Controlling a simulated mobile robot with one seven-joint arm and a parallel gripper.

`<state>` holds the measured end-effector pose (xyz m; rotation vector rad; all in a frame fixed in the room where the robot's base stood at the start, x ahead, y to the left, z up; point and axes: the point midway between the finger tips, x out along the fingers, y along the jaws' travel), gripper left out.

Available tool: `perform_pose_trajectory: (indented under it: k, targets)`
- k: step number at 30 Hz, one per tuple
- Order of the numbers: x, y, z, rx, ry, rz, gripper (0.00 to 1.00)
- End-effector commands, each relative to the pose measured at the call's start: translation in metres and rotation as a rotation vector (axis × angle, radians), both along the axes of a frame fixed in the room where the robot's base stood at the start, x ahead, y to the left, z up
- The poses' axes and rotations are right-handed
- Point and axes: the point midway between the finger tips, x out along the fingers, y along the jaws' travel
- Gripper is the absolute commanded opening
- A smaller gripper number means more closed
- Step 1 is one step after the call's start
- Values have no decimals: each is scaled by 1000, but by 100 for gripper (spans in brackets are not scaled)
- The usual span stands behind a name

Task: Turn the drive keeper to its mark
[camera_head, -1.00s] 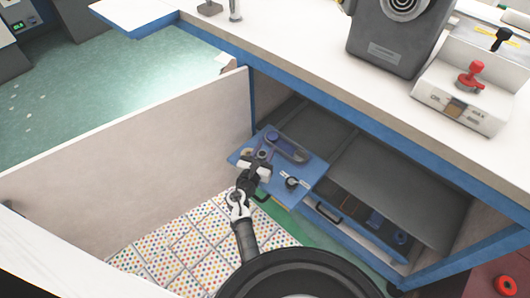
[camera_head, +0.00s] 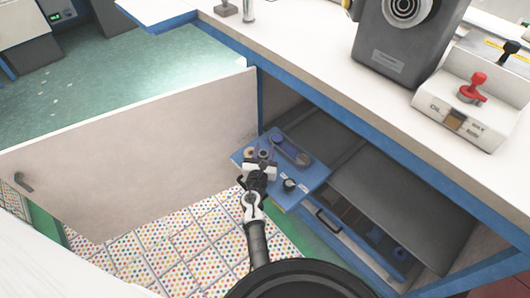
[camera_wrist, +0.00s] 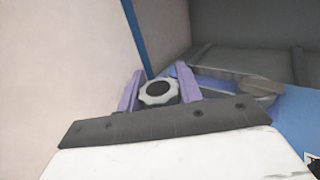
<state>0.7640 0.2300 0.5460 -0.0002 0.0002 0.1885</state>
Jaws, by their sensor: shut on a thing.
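In the wrist view a round knob with a pale scalloped rim and a dark centre (camera_wrist: 158,93) sits between the two purple fingers of my gripper (camera_wrist: 160,90). I take it for the drive keeper; no mark on it can be made out. The fingers are shut on it. In the head view my gripper (camera_head: 261,165) is over the left part of a blue pull-out tray (camera_head: 312,178), and hides the knob there.
A long grey-blue piece (camera_head: 292,152) and a tan ring (camera_head: 250,153) lie on the tray near my gripper. The open cabinet door (camera_head: 130,155) stands to the left. A blue drawer (camera_head: 345,232) is at the right, under the white worktop (camera_head: 300,60).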

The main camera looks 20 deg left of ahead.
Motion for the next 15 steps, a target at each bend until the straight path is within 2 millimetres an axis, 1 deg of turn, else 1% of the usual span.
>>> perform_pose_trajectory:
  k: [15]
  targets:
    - [-1,6,0,2,-3,309,0]
